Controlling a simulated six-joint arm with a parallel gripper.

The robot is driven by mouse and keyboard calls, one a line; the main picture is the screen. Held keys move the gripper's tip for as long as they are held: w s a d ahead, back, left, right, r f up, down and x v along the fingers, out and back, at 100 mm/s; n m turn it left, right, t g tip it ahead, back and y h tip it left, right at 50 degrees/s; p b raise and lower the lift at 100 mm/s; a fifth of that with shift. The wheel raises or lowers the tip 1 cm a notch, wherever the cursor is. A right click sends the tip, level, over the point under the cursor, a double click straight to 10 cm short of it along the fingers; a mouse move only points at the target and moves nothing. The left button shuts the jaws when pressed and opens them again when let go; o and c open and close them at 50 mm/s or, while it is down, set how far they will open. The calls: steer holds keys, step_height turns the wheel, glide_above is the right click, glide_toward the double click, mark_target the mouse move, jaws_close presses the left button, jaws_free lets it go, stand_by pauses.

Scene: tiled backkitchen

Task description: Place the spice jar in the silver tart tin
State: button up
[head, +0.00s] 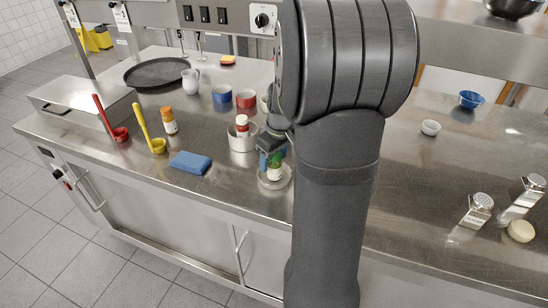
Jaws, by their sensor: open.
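My gripper (272,148) is open, pointing down at the counter's front edge, partly hidden by my arm. A small jar with a green label (275,172) is directly below it, close to the fingers; I cannot tell whether they touch. This jar stands upright in a shallow, shiny round dish (273,184), which looks like the silver tart tin. Left of it, a deeper silver round tin (240,145) has a red-and-white jar (242,126) in or just behind it. Another spice jar, orange-capped (169,120), stands further left.
A blue sponge (190,163), a yellow scoop (157,146) and a red scoop (120,135) lie left. Blue (222,94) and red (246,98) ramekins stand behind. Shakers (477,210) stand far right. My arm hides the counter's middle; the right side has clear room.

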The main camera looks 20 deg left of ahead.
steer(key=r, duration=0.4)
steer(key=d+r, duration=0.1)
steer(key=r, duration=0.7)
steer(key=shift+s+d, duration=0.35)
steer(key=shift+f, duration=0.1)
steer(key=f, duration=0.4)
steer(key=a+f, duration=0.1)
steer(key=f, duration=0.6)
steer(key=shift+w+a+f, duration=0.35)
steer(key=shift+w, duration=0.05)
steer(key=shift+r, duration=1.8)
steer(key=shift+f, duration=0.1)
